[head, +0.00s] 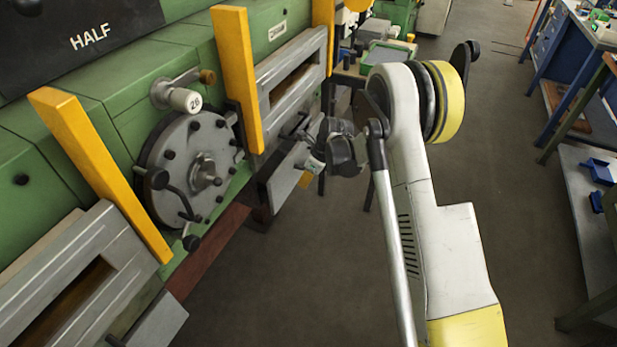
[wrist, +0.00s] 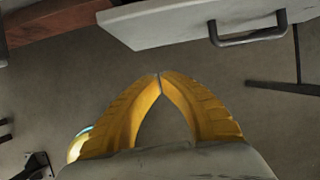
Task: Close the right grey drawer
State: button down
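The right grey drawer (head: 285,182) is under the right framed opening of the green machine in the head view, partly hidden by my gripper. In the wrist view its light grey panel (wrist: 165,22) crosses the top, with a dark bar handle (wrist: 248,40) on its edge. How far out it stands is hard to tell. My gripper (head: 305,180) is beside the drawer in the head view. In the wrist view the two yellow fingers of my gripper (wrist: 159,76) meet at their tips, with nothing between them. The tips are apart from the handle in that picture.
A second grey panel (head: 158,320) is at the lower left. A round grey hatch (head: 190,165) with knobs and yellow posts (head: 238,80) stand along the machine. Blue workbenches (head: 570,45) line the right. The floor (head: 330,270) between is clear.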

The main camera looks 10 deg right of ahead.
aim_at(288, 187)
jog(key=shift+w+a+f+b, duration=0.6)
jog(key=shift+a+f, duration=0.25)
jog(key=shift+f, duration=0.15)
jog(key=shift+w+a+f+b, duration=0.65)
jog(key=shift+a+f, duration=0.2)
jog(key=shift+f, duration=0.1)
jog(key=shift+w+a+f+b, duration=0.6)
jog(key=shift+a+f, duration=0.25)
jog(key=shift+f, duration=0.15)
